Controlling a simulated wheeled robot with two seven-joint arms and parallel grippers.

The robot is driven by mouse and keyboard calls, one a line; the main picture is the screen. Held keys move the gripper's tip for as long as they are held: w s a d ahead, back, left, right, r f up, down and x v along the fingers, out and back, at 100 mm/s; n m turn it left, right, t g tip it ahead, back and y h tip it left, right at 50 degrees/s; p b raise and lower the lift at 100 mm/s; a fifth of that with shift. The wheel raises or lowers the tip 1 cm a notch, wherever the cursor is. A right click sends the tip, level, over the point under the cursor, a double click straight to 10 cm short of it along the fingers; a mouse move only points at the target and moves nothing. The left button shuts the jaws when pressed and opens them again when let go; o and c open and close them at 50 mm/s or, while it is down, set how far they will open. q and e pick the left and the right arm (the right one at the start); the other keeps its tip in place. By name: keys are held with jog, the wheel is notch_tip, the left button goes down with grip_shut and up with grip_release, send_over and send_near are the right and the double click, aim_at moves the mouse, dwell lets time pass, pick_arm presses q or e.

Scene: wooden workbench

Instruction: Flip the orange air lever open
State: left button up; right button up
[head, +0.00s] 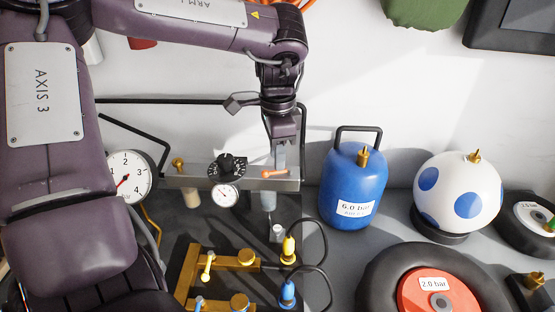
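The orange air lever (274,173) lies roughly level across the front of the grey metal manifold (240,184), near its right end. My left gripper (279,158) points down from above, its fingertips just above and behind the lever as seen in the head view. Whether it touches the lever cannot be told. The fingers overlap in this view, so their opening is hidden. A black knob (231,164) and a small round gauge (225,195) sit on the manifold left of the lever. My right gripper is not in view.
A blue tank (353,187) stands close to the manifold's right end. A white ball with blue spots (458,191) and a black tyre (381,280) lie farther right. Brass fixtures (236,258) and yellow and blue hose connectors (288,249) stand in front. A large dial (128,176) is left.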

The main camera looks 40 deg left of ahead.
pick_arm(q)
jog(key=shift+w+f, duration=0.1)
jog(key=shift+f, duration=1.45)
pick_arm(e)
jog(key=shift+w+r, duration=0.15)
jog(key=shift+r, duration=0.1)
pick_arm(q)
jog(key=c, duration=0.6)
grip_shut()
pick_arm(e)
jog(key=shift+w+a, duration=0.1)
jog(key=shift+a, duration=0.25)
pick_arm(q)
jog(key=shift+w+a+f+m+b, duration=0.15)
jog(key=shift+m+b, duration=0.3)
jog(key=shift+m, duration=0.45)
jog(key=shift+w+a+m, duration=0.1)
jog(key=shift+a+m, duration=0.1)
jog(key=shift+m, duration=0.6)
jog(key=shift+r, duration=0.2)
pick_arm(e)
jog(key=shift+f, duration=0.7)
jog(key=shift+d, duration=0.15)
